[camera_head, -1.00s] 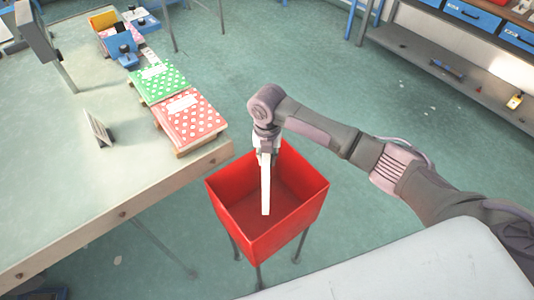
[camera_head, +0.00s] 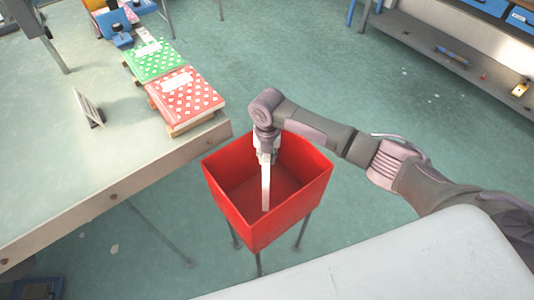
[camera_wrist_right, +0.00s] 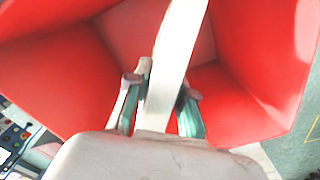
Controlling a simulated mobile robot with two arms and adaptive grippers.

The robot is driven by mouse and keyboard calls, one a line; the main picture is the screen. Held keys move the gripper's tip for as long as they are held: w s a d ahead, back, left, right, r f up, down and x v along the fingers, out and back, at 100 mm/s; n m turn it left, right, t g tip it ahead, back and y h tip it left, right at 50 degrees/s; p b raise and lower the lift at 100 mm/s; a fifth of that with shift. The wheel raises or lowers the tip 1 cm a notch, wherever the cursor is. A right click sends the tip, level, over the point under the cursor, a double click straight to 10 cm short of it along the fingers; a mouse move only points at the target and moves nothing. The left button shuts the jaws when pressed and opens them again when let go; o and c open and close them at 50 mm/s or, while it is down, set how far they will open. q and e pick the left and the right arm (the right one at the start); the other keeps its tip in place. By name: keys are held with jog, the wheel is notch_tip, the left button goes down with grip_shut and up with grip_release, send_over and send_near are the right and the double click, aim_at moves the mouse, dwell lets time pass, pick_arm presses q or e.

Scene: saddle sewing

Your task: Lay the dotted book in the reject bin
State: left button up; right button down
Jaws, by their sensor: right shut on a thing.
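The red bin (camera_head: 285,225) stands on thin legs beside the table corner in the head view. My right gripper (camera_head: 265,157) points down over its opening. It is shut on a thin white slab (camera_head: 266,190), seen edge-on like a book, hanging upright with its lower end inside the bin. Its covers are turned away, so I cannot tell whether they are dotted. In the right wrist view the fingers (camera_wrist_right: 160,96) clasp the white edge (camera_wrist_right: 179,45), with the red bin walls (camera_wrist_right: 60,80) around it. My left gripper is out of view.
A red dotted book (camera_head: 188,103) and a green dotted book (camera_head: 148,62) lie at the right edge of the table (camera_head: 60,170). A small upright plate (camera_head: 90,108) stands left of them. A pale surface (camera_head: 400,265) fills the lower right.

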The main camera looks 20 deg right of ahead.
jog(key=shift+f+b, duration=1.55)
jog(key=shift+f, duration=1.15)
jog(key=shift+c, duration=1.6)
grip_release()
jog(key=shift+r, duration=0.15)
notch_tip(320, 180, up, 14)
jog(key=p, duration=1.3)
